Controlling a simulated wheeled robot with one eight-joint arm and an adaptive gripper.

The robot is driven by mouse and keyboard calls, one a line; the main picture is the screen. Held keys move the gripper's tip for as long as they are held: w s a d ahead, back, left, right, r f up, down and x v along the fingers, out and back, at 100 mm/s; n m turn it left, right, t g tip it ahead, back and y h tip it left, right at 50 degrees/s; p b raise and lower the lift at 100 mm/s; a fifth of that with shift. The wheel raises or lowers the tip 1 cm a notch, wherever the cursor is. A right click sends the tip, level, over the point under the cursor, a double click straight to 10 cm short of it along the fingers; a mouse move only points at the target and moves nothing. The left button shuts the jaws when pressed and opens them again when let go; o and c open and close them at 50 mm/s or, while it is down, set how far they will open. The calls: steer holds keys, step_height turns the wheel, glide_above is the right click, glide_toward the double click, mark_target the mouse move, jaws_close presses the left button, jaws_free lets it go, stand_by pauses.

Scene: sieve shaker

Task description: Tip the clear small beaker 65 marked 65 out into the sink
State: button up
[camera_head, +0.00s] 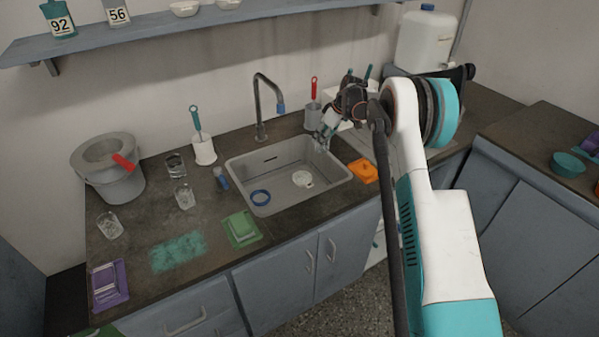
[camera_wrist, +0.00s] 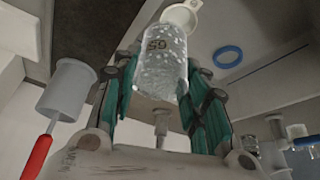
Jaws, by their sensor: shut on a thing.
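My gripper (camera_wrist: 160,88) is shut on the clear small beaker (camera_wrist: 160,62), with one teal finger on each side of it. Its 65 mark shows upside down in the wrist view, and pale specks show on or in the glass; I cannot tell which. In the head view my gripper (camera_head: 327,128) is at the back right corner of the sink (camera_head: 262,164), and the beaker there is small and partly hidden. A white round drain piece (camera_head: 302,178) lies on the sink floor. The beaker's exact tilt is hard to tell.
The tap (camera_head: 260,105) stands behind the sink. A grey cup with a red-handled tool (camera_head: 313,110) stands close to my gripper. An orange item (camera_head: 362,171) lies right of the sink. Several glasses stand on the left counter.

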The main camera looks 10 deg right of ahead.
steer(key=shift+s+a+f+t+h+b, duration=0.15)
steer(key=shift+s+a+f+t+h, duration=0.15)
steer(key=shift+a+h, duration=0.1)
steer(key=shift+s+a+f+t+h+b, duration=0.15)
steer(key=shift+s+a+t+h, duration=0.15)
steer(key=shift+a+h, duration=0.1)
stand_by(0.9)
steer(key=shift+s+a+f+n+t+h+b, duration=0.25)
steer(key=shift+a+f+h+b, duration=0.15)
steer(key=shift+f, duration=0.25)
steer(key=shift+s+a+f+n+t+h+b, duration=0.15)
steer(key=shift+a+f+t+h+b, duration=0.2)
steer(key=shift+f, duration=0.25)
steer(key=shift+t+h, duration=0.4)
steer(key=shift+h, duration=0.35)
steer(key=f+b, duration=0.1)
steer(key=a+f, duration=0.1)
steer(key=s+f+b, duration=0.1)
steer(key=f, duration=0.1)
steer(key=shift+a+b, duration=0.2)
steer(key=shift+b, duration=0.15)
steer(key=shift+s+a+r+n+t+h, duration=0.15)
steer(key=shift+s+a+n+t+h, duration=0.3)
steer(key=shift+a+h, duration=0.2)
stand_by(0.8)
